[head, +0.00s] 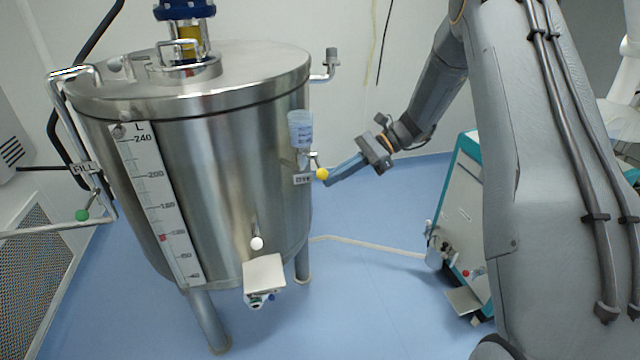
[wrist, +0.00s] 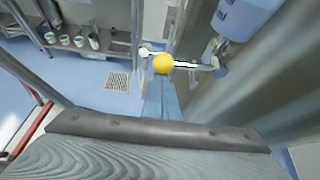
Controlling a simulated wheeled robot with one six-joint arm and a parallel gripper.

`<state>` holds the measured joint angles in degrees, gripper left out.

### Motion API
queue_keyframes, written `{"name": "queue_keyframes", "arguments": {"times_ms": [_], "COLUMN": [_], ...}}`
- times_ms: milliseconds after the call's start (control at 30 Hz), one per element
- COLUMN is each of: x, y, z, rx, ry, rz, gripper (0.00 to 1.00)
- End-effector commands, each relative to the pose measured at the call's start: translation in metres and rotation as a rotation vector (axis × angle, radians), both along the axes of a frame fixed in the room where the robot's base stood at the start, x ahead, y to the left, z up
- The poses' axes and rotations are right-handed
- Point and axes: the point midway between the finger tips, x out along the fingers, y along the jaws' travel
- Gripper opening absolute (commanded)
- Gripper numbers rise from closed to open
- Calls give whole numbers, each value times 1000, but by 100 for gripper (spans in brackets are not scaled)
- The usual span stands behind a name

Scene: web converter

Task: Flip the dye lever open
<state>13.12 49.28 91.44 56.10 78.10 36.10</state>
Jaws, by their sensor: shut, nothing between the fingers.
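The dye lever (head: 322,173) is a short metal handle with a yellow ball knob on the right side of the steel tank (head: 235,150), beside a small "DYE" label (head: 304,179). A clear dye cup (head: 300,130) sits just above it. My gripper (head: 330,181) is shut and empty, with its blue fingertips right beside the yellow knob. In the wrist view the yellow knob (wrist: 163,64) is just beyond the fingertips (wrist: 160,84), and its metal rod runs right toward the tank wall. I cannot tell whether the fingertips touch the knob.
A green-knobbed fill lever (head: 82,215) is at the tank's left, and a white knob (head: 257,243) is on its front above a small plate (head: 264,274). A teal-and-white machine (head: 462,220) stands to the right. Blue floor (head: 370,215) between is clear except for a hose (head: 370,244).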

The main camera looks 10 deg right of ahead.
Motion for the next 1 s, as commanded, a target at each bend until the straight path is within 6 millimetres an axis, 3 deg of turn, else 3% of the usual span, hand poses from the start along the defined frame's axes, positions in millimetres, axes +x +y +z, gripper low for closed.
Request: {"name": "queue_keyframes", "arguments": {"times_ms": [533,1000], "x": [3,2], "y": [-5,-6], "z": [11,6], "rx": [3,5], "ry": [-3,-3], "rz": [-7,-8], "gripper": [0,0]}}
